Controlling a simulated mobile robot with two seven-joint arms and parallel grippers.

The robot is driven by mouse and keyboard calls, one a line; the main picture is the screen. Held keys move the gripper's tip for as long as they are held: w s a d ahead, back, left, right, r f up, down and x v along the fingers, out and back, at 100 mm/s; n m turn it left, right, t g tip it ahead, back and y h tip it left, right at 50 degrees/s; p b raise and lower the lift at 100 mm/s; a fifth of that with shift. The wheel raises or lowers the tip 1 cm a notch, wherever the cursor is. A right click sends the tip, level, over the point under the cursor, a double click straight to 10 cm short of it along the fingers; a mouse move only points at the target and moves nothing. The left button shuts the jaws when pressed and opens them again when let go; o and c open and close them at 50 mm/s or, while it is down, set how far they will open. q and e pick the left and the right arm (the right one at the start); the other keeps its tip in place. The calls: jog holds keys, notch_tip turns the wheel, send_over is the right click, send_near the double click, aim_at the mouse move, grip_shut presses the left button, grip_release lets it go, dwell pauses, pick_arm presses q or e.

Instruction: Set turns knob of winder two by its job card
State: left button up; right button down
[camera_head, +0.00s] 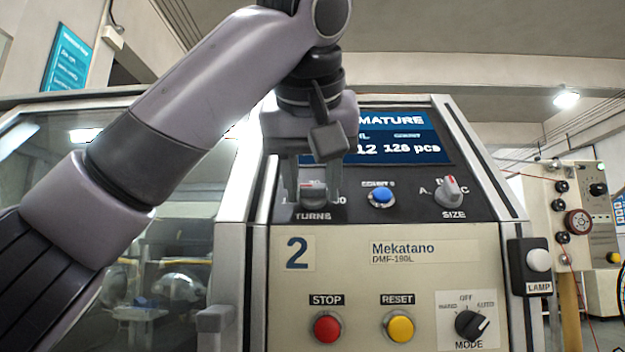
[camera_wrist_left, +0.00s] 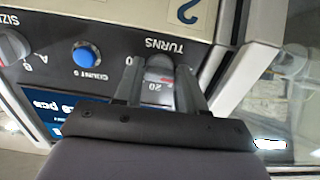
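Winder two's panel (camera_head: 340,280) faces me, marked with a big 2. The grey TURNS knob (camera_head: 313,187) with a red mark sits at the upper panel's left; it also shows in the left wrist view (camera_wrist_left: 158,68). My left gripper (camera_head: 314,196) reaches down from above, one finger on each side of this knob, seemingly touching it; the fingers also flank it in the wrist view (camera_wrist_left: 160,80). A 20 shows beside the knob there; the rest of its scale is largely hidden. The display (camera_head: 410,137) is partly covered by my arm; "12" and "128 pcs" are readable. My right gripper is out of view.
Right of the TURNS knob are a blue COUNT button (camera_head: 381,196) and the SIZE knob (camera_head: 449,192). Below are the red STOP (camera_head: 327,327) and yellow RESET (camera_head: 399,327) buttons and the black MODE knob (camera_head: 471,324). A lamp box (camera_head: 530,266) projects at the right edge.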

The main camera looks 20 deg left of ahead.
pick_arm(q)
jog(key=shift+o, duration=1.2)
jog(key=shift+s+r, duration=0.1)
jog(key=shift+s, duration=0.05)
jog(key=v, duration=0.7)
jog(key=shift+b, duration=0.45)
